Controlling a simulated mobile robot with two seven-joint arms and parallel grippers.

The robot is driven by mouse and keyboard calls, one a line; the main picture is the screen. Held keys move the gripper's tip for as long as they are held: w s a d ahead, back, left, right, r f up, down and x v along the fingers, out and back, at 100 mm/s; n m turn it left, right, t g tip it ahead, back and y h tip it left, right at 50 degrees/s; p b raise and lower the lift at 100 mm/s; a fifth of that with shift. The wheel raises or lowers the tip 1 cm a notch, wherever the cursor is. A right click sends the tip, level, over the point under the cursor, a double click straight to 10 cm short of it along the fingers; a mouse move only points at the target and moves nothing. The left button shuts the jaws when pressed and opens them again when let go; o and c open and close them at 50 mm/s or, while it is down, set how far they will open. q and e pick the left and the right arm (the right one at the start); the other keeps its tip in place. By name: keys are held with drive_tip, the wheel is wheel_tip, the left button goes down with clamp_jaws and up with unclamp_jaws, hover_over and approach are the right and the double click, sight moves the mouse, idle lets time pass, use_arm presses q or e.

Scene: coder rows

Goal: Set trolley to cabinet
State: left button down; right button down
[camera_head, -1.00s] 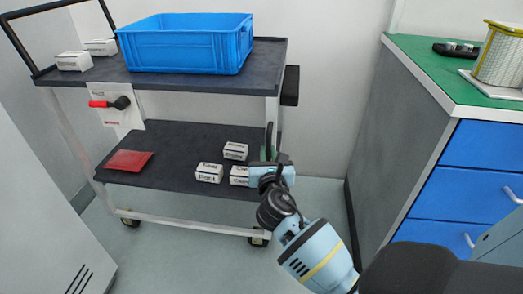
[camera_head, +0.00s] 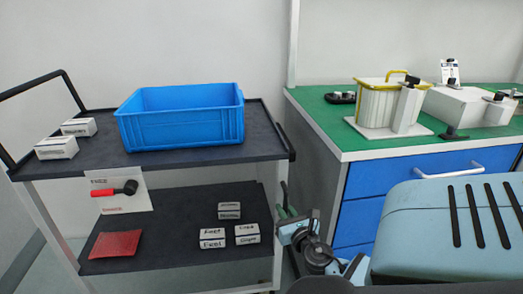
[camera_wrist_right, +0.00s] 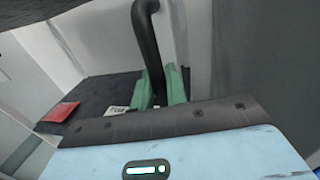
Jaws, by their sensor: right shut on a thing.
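The trolley (camera_head: 190,167) stands on the left with two dark shelves and a pale frame. Its right end is close beside the cabinet (camera_head: 352,200), which has a green top and blue drawers; I cannot tell whether they touch. My right gripper (camera_head: 287,212) is at the trolley's right end, low near the lower shelf. In the right wrist view, the green fingers (camera_wrist_right: 160,88) are shut around a black curved bar (camera_wrist_right: 148,35), which looks like a trolley handle. The floor between trolley and cabinet is mostly hidden. My left gripper is not in view.
A blue crate (camera_head: 182,131) and two white boxes sit on the upper shelf. Several small boxes and a red packet (camera_head: 115,244) lie on the lower shelf. A white basket (camera_head: 378,105) and devices stand on the green top. A wall is behind.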

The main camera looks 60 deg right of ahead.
drive_tip(key=shift+s+d+b, duration=0.3)
drive_tip(key=shift+s+d, duration=1.25)
drive_tip(key=shift+s, duration=0.25)
drive_tip(key=c, duration=1.5)
unclamp_jaws()
drive_tip(key=shift+s+d, duration=0.1)
drive_tip(key=shift+s, duration=0.05)
drive_tip(key=v, duration=0.7)
drive_tip(key=shift+s+a, duration=0.3)
drive_tip(key=shift+f, duration=0.15)
